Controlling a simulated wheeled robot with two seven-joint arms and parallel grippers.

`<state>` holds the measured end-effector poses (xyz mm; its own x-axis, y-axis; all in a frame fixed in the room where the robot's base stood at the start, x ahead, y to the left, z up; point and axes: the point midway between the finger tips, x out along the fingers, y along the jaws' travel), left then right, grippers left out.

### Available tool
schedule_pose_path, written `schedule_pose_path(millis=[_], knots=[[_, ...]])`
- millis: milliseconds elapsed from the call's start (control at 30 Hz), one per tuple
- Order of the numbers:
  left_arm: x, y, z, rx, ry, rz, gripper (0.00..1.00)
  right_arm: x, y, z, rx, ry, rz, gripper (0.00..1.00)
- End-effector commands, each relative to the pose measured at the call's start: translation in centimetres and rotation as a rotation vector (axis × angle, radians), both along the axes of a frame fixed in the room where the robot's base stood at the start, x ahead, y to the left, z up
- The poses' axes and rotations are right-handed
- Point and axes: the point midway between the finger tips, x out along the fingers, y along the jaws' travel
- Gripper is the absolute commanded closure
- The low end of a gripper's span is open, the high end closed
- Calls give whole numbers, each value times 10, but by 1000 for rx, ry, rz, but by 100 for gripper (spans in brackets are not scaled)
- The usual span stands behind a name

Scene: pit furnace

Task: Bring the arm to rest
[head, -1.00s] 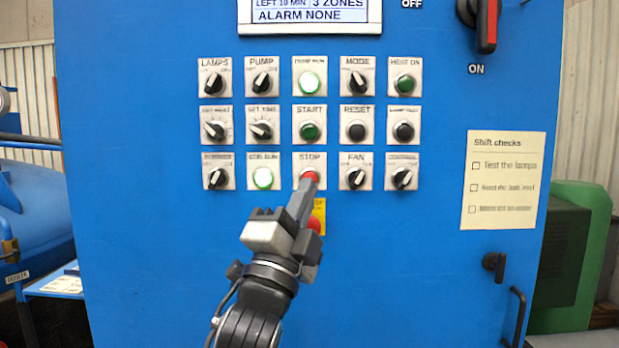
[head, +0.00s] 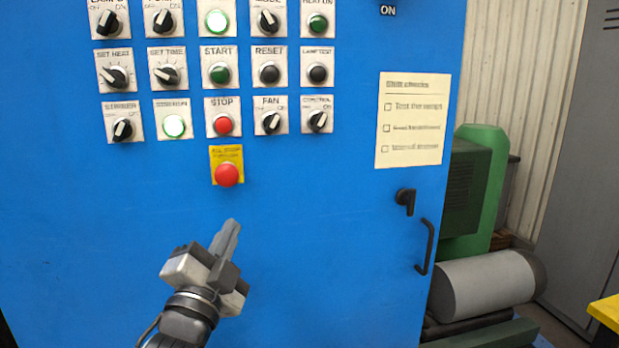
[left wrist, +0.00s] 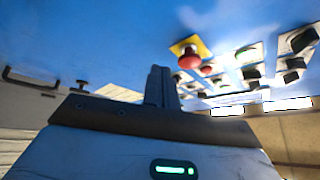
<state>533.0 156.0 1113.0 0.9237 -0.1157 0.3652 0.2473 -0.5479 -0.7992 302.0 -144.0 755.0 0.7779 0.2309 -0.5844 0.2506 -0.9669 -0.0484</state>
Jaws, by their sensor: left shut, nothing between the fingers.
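My left gripper (head: 231,228) is shut and empty. In the head view it stands in front of the blue cabinet (head: 330,210), below the red emergency stop button (head: 226,174) on its yellow plate, apart from the buttons. The shut fingers (left wrist: 161,80) also show in the left wrist view, with the red emergency stop button (left wrist: 190,58) beyond them to the right. The red STOP button (head: 223,124) sits above the yellow plate. My right gripper is not in either view.
Rows of knobs and lamps fill the panel, such as the lit green lamp (head: 175,126) and the FAN knob (head: 271,122). A door handle (head: 426,248) and black latch (head: 406,200) stick out at right. A grey cylinder (head: 487,284) lies beyond the cabinet. The lower cabinet front is clear.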

Motion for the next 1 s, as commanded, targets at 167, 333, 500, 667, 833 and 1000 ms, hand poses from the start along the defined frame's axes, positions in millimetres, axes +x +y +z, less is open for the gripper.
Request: schedule_pose_path(millis=[167, 333, 500, 667, 833, 1000], knots=[[-37, -2, -140, -256, 366, -85, 100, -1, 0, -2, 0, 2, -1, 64], [-103, -5, -251, -522, 692, -94, 100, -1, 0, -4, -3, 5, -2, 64], [-178, -8, -327, -751, 953, -44, 100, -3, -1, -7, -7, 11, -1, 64], [-223, -10, -359, -877, 1082, 3, 100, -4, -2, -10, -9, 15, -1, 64], [-235, -10, -367, -913, 1116, 18, 100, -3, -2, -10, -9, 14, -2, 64], [-234, -10, -367, -912, 1114, 18, 100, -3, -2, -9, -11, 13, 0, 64]])
